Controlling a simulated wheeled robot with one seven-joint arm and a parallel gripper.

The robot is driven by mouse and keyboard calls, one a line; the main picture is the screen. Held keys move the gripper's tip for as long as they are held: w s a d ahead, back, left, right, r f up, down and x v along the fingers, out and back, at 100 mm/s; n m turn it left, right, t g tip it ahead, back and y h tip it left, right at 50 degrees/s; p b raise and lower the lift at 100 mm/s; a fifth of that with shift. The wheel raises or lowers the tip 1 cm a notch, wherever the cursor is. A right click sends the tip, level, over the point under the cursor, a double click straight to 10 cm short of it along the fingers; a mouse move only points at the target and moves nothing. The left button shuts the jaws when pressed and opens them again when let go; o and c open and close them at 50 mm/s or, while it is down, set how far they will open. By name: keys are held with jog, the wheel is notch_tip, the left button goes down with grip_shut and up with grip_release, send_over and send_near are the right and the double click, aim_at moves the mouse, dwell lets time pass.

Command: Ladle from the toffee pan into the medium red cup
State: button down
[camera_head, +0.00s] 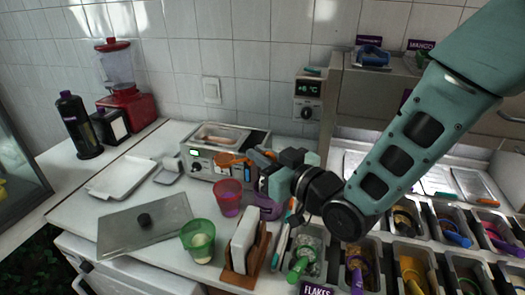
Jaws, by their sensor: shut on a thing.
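The red cup (228,198), translucent and pinkish red, stands upright on the white counter in front of the warmer. The warmer (200,161) is a steel box with knobs and a green display. A pan opening (217,133) shows in its top; I cannot read a toffee label. My gripper (259,165) is shut on an orange ladle (229,159), to the right of the warmer. The ladle's bowl end points left, in front of the warmer and above the red cup in the picture. I cannot see what the bowl holds.
A green cup (198,241) stands front left of the red cup. A wooden holder (240,262) with white contents and a purple item (267,207) stand close by. A steel tray (120,228) lies left. Topping bins (413,267) fill the right. A red blender (124,92) stands behind.

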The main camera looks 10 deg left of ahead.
jog(key=w+d+f+m, duration=0.2)
jog(key=f+m, duration=0.4)
jog(key=m, duration=0.4)
jog(key=w+d+f+m, duration=0.2)
jog(key=w+f+m, duration=0.2)
jog(key=f+m, duration=0.3)
jog(key=shift+w+d+f+m, duration=0.3)
jog(key=shift+w+d+m, duration=0.1)
jog(key=shift+m, duration=1)
dwell(1.1)
